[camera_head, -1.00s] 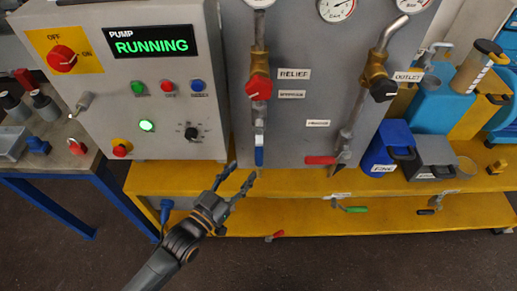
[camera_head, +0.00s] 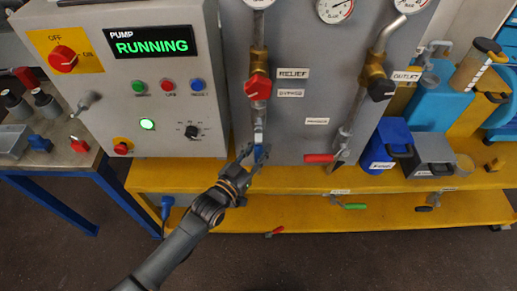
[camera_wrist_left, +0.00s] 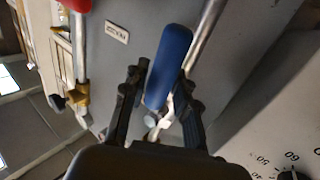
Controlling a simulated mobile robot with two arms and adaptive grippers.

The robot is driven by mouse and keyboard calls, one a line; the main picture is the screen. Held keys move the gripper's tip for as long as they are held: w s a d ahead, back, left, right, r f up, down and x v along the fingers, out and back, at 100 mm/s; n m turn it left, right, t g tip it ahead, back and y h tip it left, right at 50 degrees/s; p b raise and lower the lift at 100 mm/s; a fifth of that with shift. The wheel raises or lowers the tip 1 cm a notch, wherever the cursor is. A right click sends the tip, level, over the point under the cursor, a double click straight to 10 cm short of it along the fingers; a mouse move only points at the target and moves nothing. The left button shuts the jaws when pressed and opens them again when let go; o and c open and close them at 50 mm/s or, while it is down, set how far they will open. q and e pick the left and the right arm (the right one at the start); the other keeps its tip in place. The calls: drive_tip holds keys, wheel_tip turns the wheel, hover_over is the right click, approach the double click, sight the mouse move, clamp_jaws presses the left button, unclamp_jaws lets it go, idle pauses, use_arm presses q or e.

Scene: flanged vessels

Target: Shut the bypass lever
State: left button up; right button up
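A blue lever handle (camera_head: 257,153) hangs at the lower end of the left vertical pipe, below the red relief knob (camera_head: 257,87). In the left wrist view the blue handle (camera_wrist_left: 168,66) slants between the two fingers of my left gripper (camera_wrist_left: 160,85). The fingers stand apart on either side of it, and whether either touches it I cannot tell. In the head view my left gripper (camera_head: 253,156) is at the handle and partly covers it. A small bypass label (camera_head: 289,92) sits on the grey panel right of the pipe. My right gripper is not in view.
A control box (camera_head: 165,120) with a lit RUNNING display stands left. Blue and grey containers stand on the yellow bench (camera_head: 290,180) at right. A green-handled lever (camera_head: 355,206) lies lower.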

use_arm(q)
clamp_jaws()
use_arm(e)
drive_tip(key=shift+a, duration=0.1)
use_arm(q)
drive_tip(key=shift+f, duration=0.1)
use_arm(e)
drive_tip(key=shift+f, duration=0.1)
